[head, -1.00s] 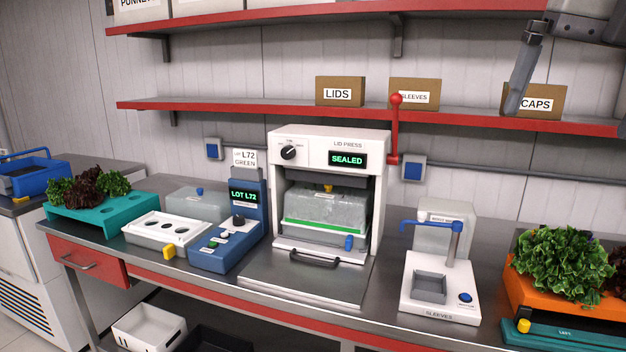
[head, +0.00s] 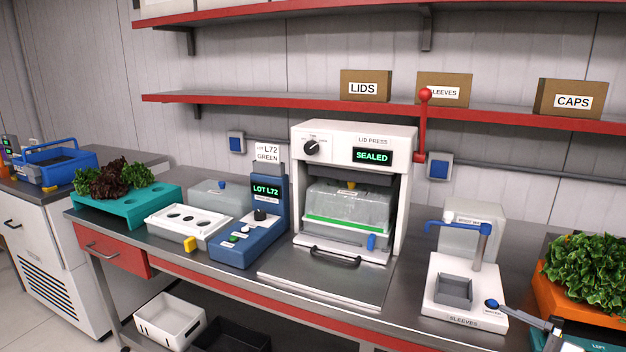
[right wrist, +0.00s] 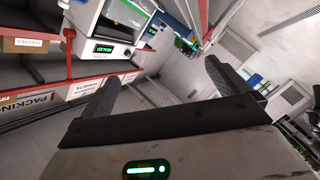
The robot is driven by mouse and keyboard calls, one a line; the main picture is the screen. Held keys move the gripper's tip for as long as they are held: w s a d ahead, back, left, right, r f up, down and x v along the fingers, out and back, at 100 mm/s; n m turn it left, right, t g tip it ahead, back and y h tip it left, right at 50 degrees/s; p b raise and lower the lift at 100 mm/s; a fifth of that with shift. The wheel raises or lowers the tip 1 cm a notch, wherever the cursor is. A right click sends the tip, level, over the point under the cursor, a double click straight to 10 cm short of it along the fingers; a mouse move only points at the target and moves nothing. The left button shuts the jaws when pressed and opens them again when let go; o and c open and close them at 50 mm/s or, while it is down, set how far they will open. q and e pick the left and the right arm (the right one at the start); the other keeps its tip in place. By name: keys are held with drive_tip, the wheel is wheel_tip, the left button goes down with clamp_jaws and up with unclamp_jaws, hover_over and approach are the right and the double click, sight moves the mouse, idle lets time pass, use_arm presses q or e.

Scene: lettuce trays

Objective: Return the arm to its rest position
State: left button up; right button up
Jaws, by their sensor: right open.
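My right gripper (right wrist: 162,72) is open in the right wrist view, with its two dark fingers wide apart and nothing between them. In the head view a grey piece of my right arm (head: 538,323) shows at the bottom right corner, in front of the bench edge by the sleeve stand (head: 470,298). The head view does not show clearly which part of the arm it is. My left gripper is not in view. The lid press (head: 350,135) reads SEALED, its red lever (head: 423,125) is up, and a clear-lidded tray (head: 347,207) sits inside.
A red shelf (head: 300,107) with boxes runs above the bench. A teal lettuce tray (head: 140,210), a white holed tray (head: 188,220) and a blue lot printer (head: 240,245) stand left of the press. An orange tray (head: 575,298) with lettuce is at the right.

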drive_tip(key=s+a+f+m+g+h, duration=0.2)
drive_tip(key=s+a+f+m, duration=0.4)
drive_tip(key=a+f, duration=0.3)
drive_tip(key=s+a+f+m+g+h, duration=0.2)
drive_tip(key=s+a+f+m+h, duration=0.1)
drive_tip(key=s+a+f+m, duration=0.4)
drive_tip(key=s+a+f, duration=0.1)
drive_tip(key=a+f, duration=0.2)
drive_tip(key=f, duration=0.1)
drive_tip(key=shift+s+f+h, duration=0.15)
drive_tip(key=shift+s+h, duration=0.15)
drive_tip(key=shift+s, duration=0.1)
idle(0.4)
